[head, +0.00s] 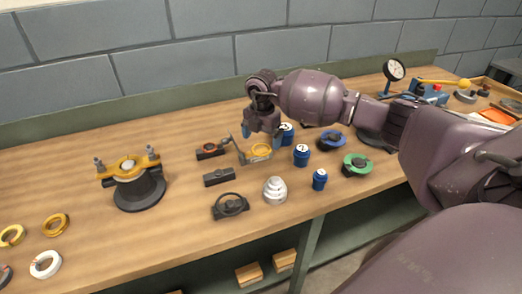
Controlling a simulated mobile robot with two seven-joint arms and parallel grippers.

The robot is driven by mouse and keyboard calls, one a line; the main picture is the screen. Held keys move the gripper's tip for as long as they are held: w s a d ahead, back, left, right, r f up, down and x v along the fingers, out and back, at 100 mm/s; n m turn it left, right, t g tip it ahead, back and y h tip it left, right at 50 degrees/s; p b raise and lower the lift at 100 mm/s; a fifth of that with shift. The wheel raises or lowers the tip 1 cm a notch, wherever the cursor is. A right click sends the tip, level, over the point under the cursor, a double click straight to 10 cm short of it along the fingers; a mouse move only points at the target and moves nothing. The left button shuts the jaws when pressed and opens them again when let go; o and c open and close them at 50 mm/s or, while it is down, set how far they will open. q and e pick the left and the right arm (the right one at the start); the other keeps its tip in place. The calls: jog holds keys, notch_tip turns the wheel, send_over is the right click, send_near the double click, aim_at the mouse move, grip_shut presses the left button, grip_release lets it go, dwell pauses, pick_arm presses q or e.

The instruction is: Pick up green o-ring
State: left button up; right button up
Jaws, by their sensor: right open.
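A green ring (347,168) with a dark centre lies on the workbench, right of the middle; it is the only green ring-shaped thing I can make out. My right gripper (258,146) hangs pointing down over the middle of the bench, well to the left of the green ring and apart from it. Its jaws are open. A small yellow part (260,151) shows at its fingertips; I cannot tell whether they touch. My left gripper is not in view.
A blue ring-shaped part (331,138) lies beside the green one. A black casing with a yellow clamp (138,188) stands left.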

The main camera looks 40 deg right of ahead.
aim_at(261, 151)
jog(key=shift+w+f, duration=0.15)
jog(key=shift+f, duration=1.5)
jog(key=shift+f, duration=0.2)
jog(key=shift+c, duration=0.2)
jog(key=c, duration=1)
notch_tip(261, 151, up, 20)
jog(key=shift+r+p, duration=0.25)
jog(key=shift+p, duration=0.4)
